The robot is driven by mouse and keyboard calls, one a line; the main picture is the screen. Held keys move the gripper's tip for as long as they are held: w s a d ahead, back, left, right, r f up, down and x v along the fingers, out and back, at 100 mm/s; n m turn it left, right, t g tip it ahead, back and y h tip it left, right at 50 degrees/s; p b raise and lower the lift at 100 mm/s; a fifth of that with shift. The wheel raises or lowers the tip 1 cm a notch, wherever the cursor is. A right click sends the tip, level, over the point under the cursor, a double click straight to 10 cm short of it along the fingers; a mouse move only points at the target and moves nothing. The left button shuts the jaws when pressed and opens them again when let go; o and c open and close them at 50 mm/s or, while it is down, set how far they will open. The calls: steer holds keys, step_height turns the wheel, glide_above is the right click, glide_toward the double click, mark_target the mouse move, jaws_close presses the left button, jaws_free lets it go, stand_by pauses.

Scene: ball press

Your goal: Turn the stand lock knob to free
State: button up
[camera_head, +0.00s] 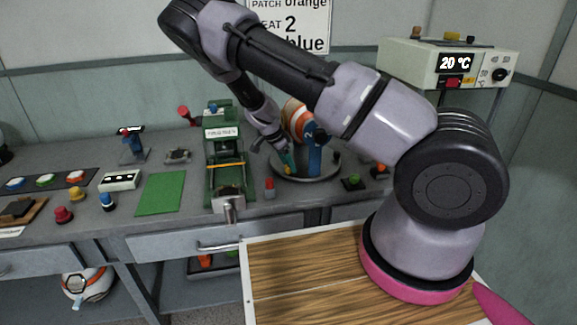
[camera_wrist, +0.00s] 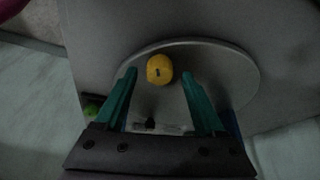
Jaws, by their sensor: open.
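The yellow round knob (camera_wrist: 160,70) with a small dark mark sits on the round grey stand plate (camera_wrist: 235,66), and it looks like the stand lock knob. My gripper (camera_wrist: 159,79) is open, with its teal fingers on either side of the knob in the picture; I cannot tell whether they touch it. In the head view my gripper (camera_head: 289,161) points down over the stand plate (camera_head: 318,178), and the knob is small and hard to make out there. The stand carries a blue post (camera_head: 314,158) and an orange and white striped ball (camera_head: 295,117), partly hidden by my arm.
A green press (camera_head: 223,150) stands left of the stand, with a small red block (camera_head: 269,187) between them. A green mat (camera_head: 160,193) and several coloured buttons lie further left. A box reading 20 °C (camera_head: 452,64) is at the upper right.

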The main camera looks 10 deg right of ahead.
steer(key=shift+d+f, duration=0.2)
steer(key=shift+f, duration=0.35)
jaws_close()
steer(key=shift+n, duration=0.3)
steer(key=n+t, duration=0.1)
steer(key=n, duration=0.1)
steer(key=n+y, duration=0.1)
steer(key=n, duration=0.2)
steer(key=shift+d+t, duration=0.15)
steer(key=shift+t, duration=0.25)
steer(key=n+y, duration=0.1)
steer(key=n, duration=0.2)
steer(key=n+t+y, duration=0.1)
steer(key=n, duration=0.2)
